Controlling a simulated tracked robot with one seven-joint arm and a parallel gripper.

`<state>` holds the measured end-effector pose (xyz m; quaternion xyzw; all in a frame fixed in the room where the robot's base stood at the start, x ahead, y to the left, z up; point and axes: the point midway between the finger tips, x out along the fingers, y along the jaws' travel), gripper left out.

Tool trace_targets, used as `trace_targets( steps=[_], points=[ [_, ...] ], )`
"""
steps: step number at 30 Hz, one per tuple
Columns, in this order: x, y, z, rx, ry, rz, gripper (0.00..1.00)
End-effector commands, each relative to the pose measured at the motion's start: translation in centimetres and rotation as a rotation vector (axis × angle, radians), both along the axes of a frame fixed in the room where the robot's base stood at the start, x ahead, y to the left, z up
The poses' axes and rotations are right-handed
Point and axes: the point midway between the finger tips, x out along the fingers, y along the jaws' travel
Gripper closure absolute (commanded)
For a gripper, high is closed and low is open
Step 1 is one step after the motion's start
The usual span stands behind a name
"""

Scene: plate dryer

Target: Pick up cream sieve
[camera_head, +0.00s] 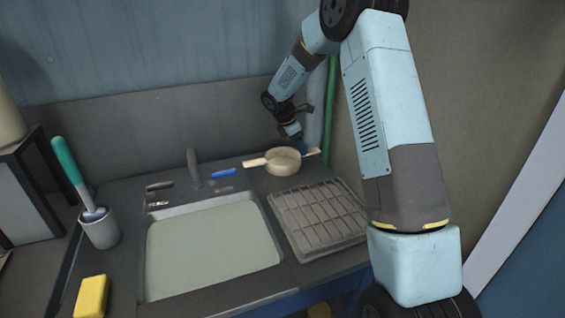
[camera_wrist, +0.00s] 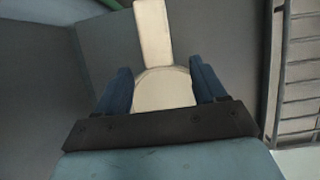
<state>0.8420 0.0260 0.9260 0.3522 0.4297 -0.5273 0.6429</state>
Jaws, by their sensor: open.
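The cream sieve (camera_head: 284,166) stands on the counter behind the drying rack, with a handle to the left and a shorter tab to the right. In the wrist view the cream sieve (camera_wrist: 160,88) shows as a cream round part with a flat strip reaching away from me. My gripper (camera_head: 300,146) is above the sieve's right side in the head view. In the wrist view my gripper (camera_wrist: 160,85) is open, with its two blue fingers on either side of the cream part. I cannot tell whether the fingers touch it. The sieve's near part is hidden by the gripper body.
A grey drying rack (camera_head: 318,214) lies in front of the sieve, and a sink (camera_head: 212,248) is to its left. A faucet (camera_head: 193,168) and a blue item (camera_head: 222,173) are left of the handle. A green pipe (camera_head: 329,105) runs behind my gripper.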

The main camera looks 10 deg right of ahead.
Motion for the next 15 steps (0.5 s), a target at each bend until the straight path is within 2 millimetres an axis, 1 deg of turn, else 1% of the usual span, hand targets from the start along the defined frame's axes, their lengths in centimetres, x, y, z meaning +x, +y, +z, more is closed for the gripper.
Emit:
trace_targets(
  steps=[5, 7, 15],
  points=[
    [0.1, -0.4, -0.7, 0.0, 0.001, -0.002, 0.3],
    [0.2, -0.7, -1.3, 0.0, 0.002, -0.002, 0.3],
    [0.7, -2.1, -4.4, 0.0, 0.002, -0.001, 0.3]
  ],
)
